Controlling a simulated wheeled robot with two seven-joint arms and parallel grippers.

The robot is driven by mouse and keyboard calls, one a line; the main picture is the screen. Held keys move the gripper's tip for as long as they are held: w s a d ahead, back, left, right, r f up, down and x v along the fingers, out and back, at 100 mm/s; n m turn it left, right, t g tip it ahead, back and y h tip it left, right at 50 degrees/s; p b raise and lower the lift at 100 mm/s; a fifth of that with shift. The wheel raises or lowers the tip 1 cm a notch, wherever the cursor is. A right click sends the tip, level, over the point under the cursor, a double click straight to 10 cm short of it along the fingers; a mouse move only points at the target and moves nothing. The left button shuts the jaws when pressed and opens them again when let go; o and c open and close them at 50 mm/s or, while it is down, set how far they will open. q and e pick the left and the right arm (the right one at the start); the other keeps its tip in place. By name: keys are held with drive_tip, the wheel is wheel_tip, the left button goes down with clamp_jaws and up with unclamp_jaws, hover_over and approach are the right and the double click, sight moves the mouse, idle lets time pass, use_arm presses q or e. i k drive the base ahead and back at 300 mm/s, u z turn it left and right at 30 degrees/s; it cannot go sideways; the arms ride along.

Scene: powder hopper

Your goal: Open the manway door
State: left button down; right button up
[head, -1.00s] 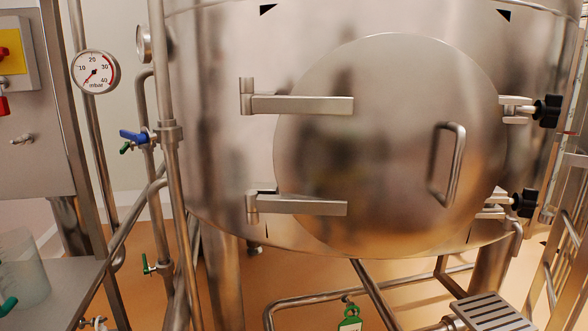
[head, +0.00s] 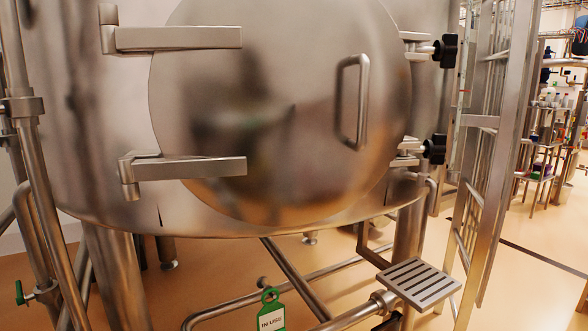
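The round steel manway door (head: 290,130) lies against the front of the hopper (head: 85,130). Two hinge arms are on its left, an upper one (head: 175,38) and a lower one (head: 190,168). A vertical bar handle (head: 362,100) is on the door's right part. Two clamps with black knobs sit at the door's right edge, an upper knob (head: 446,51) and a lower knob (head: 434,149). Both clamps look to be at the door's rim. Neither of my grippers shows in the head view.
A steel ladder frame (head: 500,150) stands right of the hopper. A slotted step (head: 418,283), pipes (head: 300,280) and a green "IN USE" tag (head: 271,315) are below. Shelves (head: 545,140) stand at the far right. Floor is open at lower right.

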sight(270, 113)
drive_tip(key=u, duration=1.2)
drive_tip(key=i, duration=0.55)
drive_tip(key=z, duration=0.85)
